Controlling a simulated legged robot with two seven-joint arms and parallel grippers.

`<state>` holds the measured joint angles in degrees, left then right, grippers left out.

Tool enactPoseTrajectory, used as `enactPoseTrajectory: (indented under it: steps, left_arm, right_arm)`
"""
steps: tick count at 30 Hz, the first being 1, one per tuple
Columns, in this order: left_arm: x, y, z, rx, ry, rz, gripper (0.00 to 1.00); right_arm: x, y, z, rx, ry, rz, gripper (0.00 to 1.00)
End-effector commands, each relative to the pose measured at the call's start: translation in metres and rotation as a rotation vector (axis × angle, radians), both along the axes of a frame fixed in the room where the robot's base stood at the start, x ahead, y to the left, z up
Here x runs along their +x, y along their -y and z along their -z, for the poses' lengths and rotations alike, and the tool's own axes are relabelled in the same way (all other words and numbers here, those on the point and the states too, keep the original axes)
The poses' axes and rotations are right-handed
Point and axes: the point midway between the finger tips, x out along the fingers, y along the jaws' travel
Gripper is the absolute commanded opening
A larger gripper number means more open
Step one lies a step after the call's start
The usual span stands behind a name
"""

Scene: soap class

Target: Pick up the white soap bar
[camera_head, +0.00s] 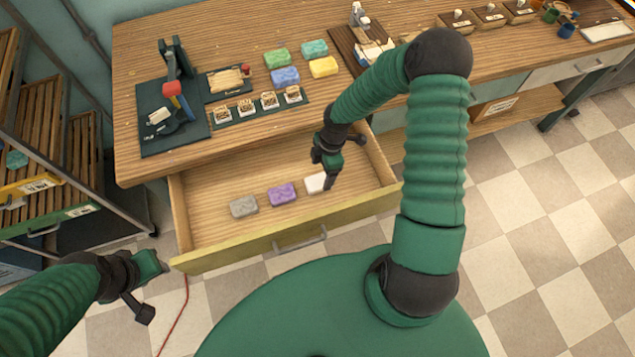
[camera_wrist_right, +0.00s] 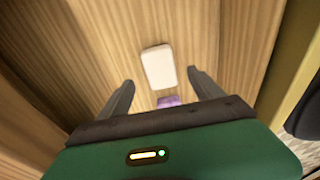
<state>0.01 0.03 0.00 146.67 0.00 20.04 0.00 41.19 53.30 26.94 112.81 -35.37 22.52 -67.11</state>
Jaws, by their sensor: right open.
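The white soap bar (camera_head: 315,183) lies flat in the open wooden drawer (camera_head: 220,226), at the right end of a row of soaps. My right gripper (camera_head: 330,174) is over the drawer, and its finger partly hides the white bar in the head view. In the right wrist view the white bar (camera_wrist_right: 158,67) lies ahead of and between the open fingers of my right gripper (camera_wrist_right: 163,88), which do not appear to touch it. My left gripper (camera_head: 150,289) is out at the lower left, away from the drawer, with its fingers apart and nothing between them.
A purple soap (camera_head: 281,194) and a grey soap (camera_head: 243,207) lie left of the white one. The drawer's front wall (camera_head: 300,233) and sides bound the space. Coloured soaps, including a yellow one (camera_head: 323,67), sit on the worktop (camera_head: 140,60) above. A rack (camera_head: 60,190) stands at left.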

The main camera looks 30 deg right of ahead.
Motion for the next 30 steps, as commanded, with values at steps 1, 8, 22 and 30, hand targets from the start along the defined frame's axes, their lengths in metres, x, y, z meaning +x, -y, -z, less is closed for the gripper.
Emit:
enactPoseTrajectory:
  steps: [1, 8, 22, 30]
  left_arm:
    - [0.0, 0.0, 0.002, 0.0, 0.0, 0.0, 0.36]
    - [0.0, 0.0, 0.008, 0.0, 0.0, 0.0, 0.36]
    - [0.0, 0.0, 0.008, 0.0, 0.0, 0.0, 0.36]
    - [0.0, 0.0, 0.008, 0.0, 0.0, 0.0, 0.36]
  right_arm:
    - [0.0, -0.002, 0.006, 0.0, -0.002, -0.001, 0.75]
    - [0.005, -0.008, 0.045, -0.001, -0.002, -0.001, 0.75]
    - [0.005, -0.008, 0.051, -0.001, 0.0, 0.001, 0.51]
    - [0.005, -0.008, 0.051, -0.001, -0.001, 0.001, 0.15]
